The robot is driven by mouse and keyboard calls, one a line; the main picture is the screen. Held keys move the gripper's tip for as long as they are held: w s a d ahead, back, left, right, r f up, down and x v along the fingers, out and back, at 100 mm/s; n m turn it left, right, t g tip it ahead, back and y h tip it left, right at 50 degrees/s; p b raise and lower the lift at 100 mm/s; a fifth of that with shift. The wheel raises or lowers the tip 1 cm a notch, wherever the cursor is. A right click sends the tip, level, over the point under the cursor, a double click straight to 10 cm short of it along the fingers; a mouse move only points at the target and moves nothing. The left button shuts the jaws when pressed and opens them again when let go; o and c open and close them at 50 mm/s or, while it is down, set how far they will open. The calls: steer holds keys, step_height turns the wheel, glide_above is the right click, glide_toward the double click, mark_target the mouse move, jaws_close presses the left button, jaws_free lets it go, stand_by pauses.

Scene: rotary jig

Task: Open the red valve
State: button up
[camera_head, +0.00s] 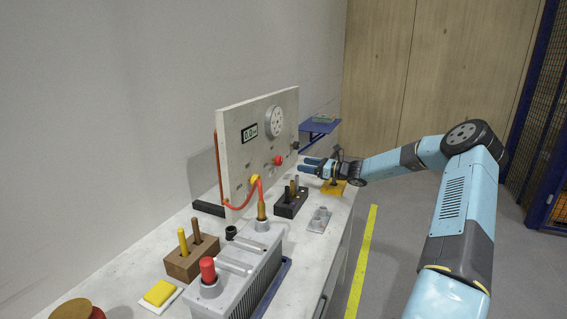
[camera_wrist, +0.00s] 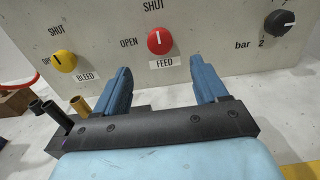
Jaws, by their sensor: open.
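The red valve (camera_wrist: 161,41) is a round knob on the pale panel, above a FEED label. Its white mark stands upright, toward the word SHUT; OPEN is written to its left. In the head view the red valve (camera_head: 278,160) is low on the panel's right half. My gripper (camera_wrist: 161,75) is open and empty, facing the panel. Its blue fingers are spread to either side below the red valve in the wrist view, apart from it. In the head view my gripper (camera_head: 309,165) is just right of the valve.
A yellow BLEED knob (camera_wrist: 64,61) is left of the valve and a black knob (camera_wrist: 280,23) is right. A black block with pegs (camera_head: 291,202) stands on the bench below. A grey finned box (camera_head: 240,268) and wooden peg block (camera_head: 191,262) stand nearer.

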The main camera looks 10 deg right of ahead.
mark_target(281, 161)
steer(key=x, duration=1)
steer(key=shift+w+a, duration=0.1)
steer(key=shift+a, duration=0.05)
steer(key=shift+c, duration=0.3)
steer(key=c, duration=1)
steer(key=shift+o, duration=0.2)
